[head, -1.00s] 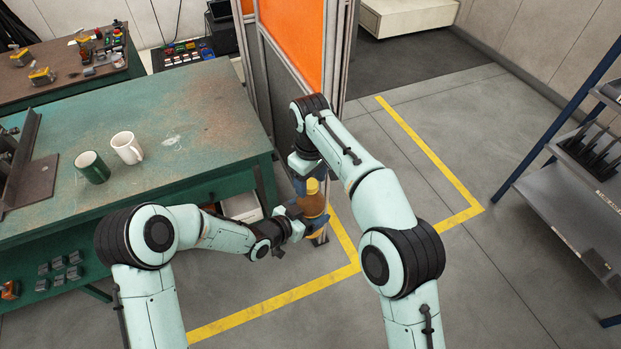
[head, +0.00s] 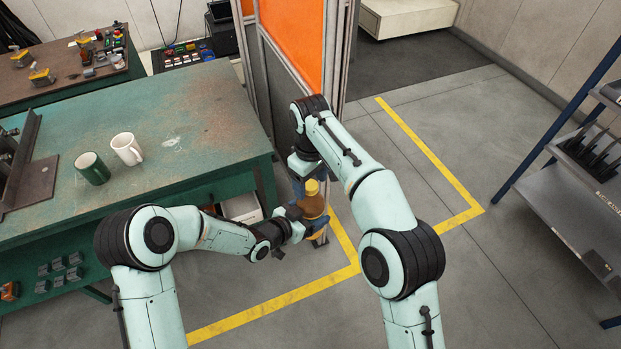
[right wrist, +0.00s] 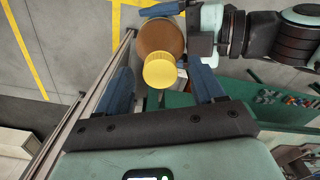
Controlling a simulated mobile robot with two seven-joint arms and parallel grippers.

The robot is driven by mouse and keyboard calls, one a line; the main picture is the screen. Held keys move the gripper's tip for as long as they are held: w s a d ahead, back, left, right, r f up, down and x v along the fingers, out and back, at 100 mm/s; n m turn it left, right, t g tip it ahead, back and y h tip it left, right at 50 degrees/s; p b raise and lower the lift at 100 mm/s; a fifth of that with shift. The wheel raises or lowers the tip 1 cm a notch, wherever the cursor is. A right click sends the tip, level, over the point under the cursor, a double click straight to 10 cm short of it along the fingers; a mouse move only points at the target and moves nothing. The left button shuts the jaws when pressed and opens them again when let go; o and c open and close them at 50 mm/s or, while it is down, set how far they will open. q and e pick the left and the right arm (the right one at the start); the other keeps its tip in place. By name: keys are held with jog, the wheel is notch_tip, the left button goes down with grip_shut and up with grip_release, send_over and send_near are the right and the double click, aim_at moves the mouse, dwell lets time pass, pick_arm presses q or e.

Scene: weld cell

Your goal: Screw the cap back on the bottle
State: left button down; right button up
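The brown bottle (head: 313,206) stands upright in the air beside the green bench, with a yellow cap (head: 312,187) at its top. In the right wrist view the cap (right wrist: 160,71) sits over the near side of the bottle (right wrist: 160,38). I cannot tell whether its thread is engaged. My left gripper (head: 311,222) is shut on the bottle's body from the left. One of its blue fingers lies along the bottle in the right wrist view. My right gripper (right wrist: 160,78) is open, a finger on each side of the cap, with gaps visible. The forearm partly hides it in the head view.
The green bench (head: 215,115) at left holds a white mug (head: 126,149), a green mug (head: 92,168) and a steel angle piece (head: 30,160). An orange-panelled partition (head: 292,40) stands just behind the bottle. A shelf rack (head: 580,190) stands at right, with clear floor between.

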notch_tip(320, 180, up, 6)
jog(key=shift+w+r, duration=0.1)
jog(key=shift+r, duration=0.65)
dwell(0.5)
